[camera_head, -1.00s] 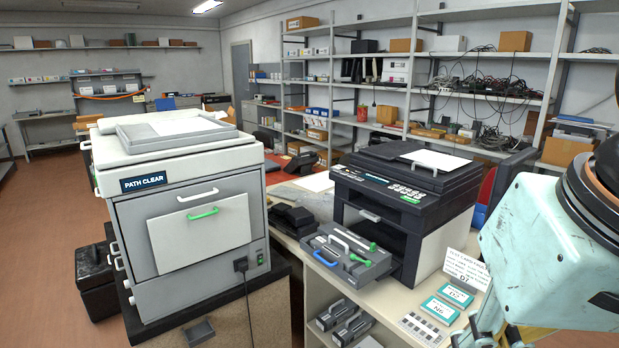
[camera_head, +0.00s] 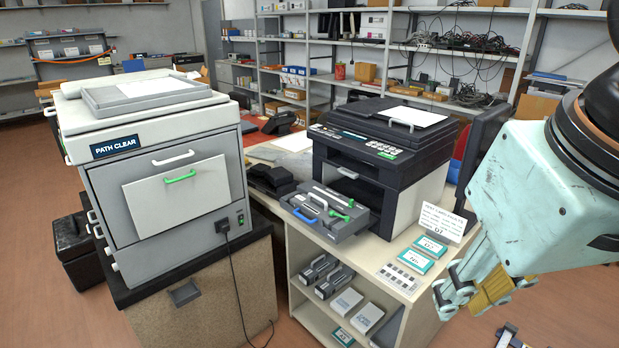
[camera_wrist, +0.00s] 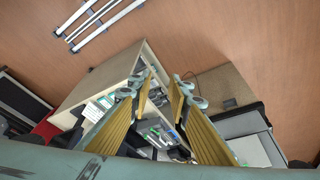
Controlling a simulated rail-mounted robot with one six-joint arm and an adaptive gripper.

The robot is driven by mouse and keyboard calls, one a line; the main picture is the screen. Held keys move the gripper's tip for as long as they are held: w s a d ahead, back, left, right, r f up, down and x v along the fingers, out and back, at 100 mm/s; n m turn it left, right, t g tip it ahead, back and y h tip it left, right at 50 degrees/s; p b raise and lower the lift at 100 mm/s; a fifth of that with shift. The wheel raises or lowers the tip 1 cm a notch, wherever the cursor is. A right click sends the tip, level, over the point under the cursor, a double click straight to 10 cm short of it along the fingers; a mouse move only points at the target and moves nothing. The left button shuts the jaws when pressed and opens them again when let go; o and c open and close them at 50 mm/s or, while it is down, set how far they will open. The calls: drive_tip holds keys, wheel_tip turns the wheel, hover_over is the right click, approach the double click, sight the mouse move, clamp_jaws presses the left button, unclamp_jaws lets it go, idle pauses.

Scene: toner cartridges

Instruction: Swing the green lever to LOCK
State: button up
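The small black printer (camera_head: 385,150) has a grey tray unit (camera_head: 325,225) pulled out at its front. A green lever (camera_head: 338,215) lies on that tray, with a blue handle (camera_head: 307,212) at its left. Markings for LOCK are too small to read. Another green handle (camera_head: 179,176) is on the front panel of the large grey copier (camera_head: 165,150). My gripper (camera_head: 472,292) is at the right, apart from the tray and pointing down. In the wrist view my gripper (camera_wrist: 164,85) has its yellow-padded fingers apart with nothing held between them.
The counter (camera_head: 400,290) holds teal-labelled boxes (camera_head: 423,254) and a card sign (camera_head: 440,222) right of the tray. Cartridges and boxes fill the shelves below. A black cable (camera_head: 236,290) hangs from the copier.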

drive_tip(key=w+r+n+p, duration=0.2)
drive_tip(key=w+r+p, duration=0.25)
drive_tip(key=w, duration=1.25)
drive_tip(key=n+g+h+p, duration=0.2)
drive_tip(key=n+p, duration=0.4)
drive_tip(key=p, duration=0.4)
hover_over(331, 212)
drive_tip(key=s+a, duration=0.2)
drive_tip(key=s+a+f+x, duration=0.1)
drive_tip(key=a+x, duration=0.1)
drive_tip(key=x, duration=0.7)
drive_tip(key=s+a+x, duration=0.1)
drive_tip(key=s+x, duration=0.1)
drive_tip(key=x, duration=0.8)
drive_tip(key=shift+w+a, duration=0.1)
drive_tip(key=shift+w, duration=0.1)
drive_tip(key=shift+f, duration=0.15)
drive_tip(key=shift+x, duration=6.75)
drive_tip(key=shift+s+a, duration=0.15)
drive_tip(key=shift+s, duration=0.05)
drive_tip(key=shift+c, duration=0.6)
